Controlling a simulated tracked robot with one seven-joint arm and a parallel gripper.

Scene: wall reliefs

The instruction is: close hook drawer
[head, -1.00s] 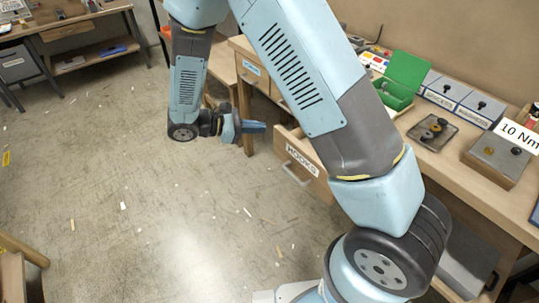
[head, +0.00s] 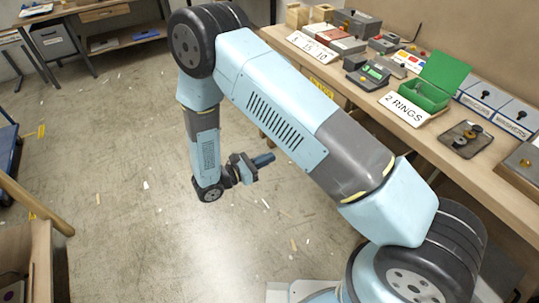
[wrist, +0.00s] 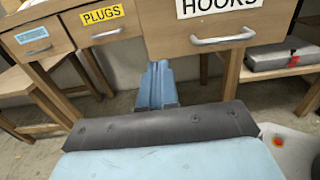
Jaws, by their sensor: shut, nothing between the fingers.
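The hook drawer (wrist: 215,28), a wooden front with a white HOOKS label (wrist: 218,6) and a metal bar handle (wrist: 223,38), fills the upper right middle of the wrist view. Its front stands nearer than the PLUGS drawer beside it, so it appears pulled out. My gripper (wrist: 157,72) is shut and empty, low in front of the bench and below the drawer front; no contact shows. In the head view my gripper (head: 264,159) hangs over open floor, left of the bench.
The PLUGS drawer (wrist: 98,22) and a blue-labelled drawer (wrist: 34,40) are to the left. A grey case (wrist: 283,58) lies on a shelf at right. On the bench (head: 365,115) stand a green box (head: 437,85) and a 2 RINGS sign (head: 409,108). The floor (head: 120,190) at left is mostly clear.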

